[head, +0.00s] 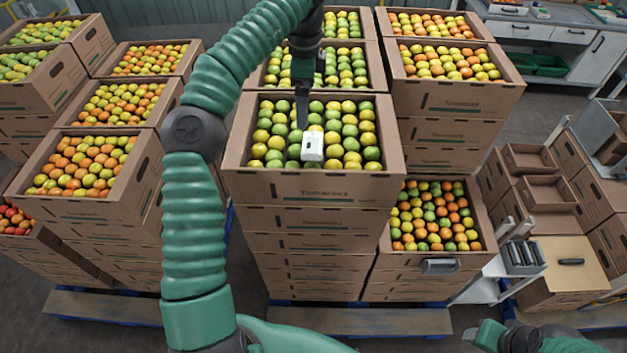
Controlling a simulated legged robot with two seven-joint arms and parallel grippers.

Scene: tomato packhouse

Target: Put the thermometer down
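The thermometer appears to be the small white device (312,147) with a small dark mark on its face. It is over the green and yellow tomatoes in the top middle box (310,188), near that box's front. My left gripper (303,112) points down into this box, with its dark fingers just above the white device. From here I cannot tell whether the fingers grip it or whether it rests on the tomatoes. A dark part shows just left of the device. My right arm shows only at the bottom right edge, and its gripper cannot be made out.
Stacked boxes of tomatoes stand close on the left (130,190), behind, and on the right (456,98). A lower box (486,213) with a grey object (440,266) at its front stands right of the middle stack. A dark slotted holder (523,257) is farther right.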

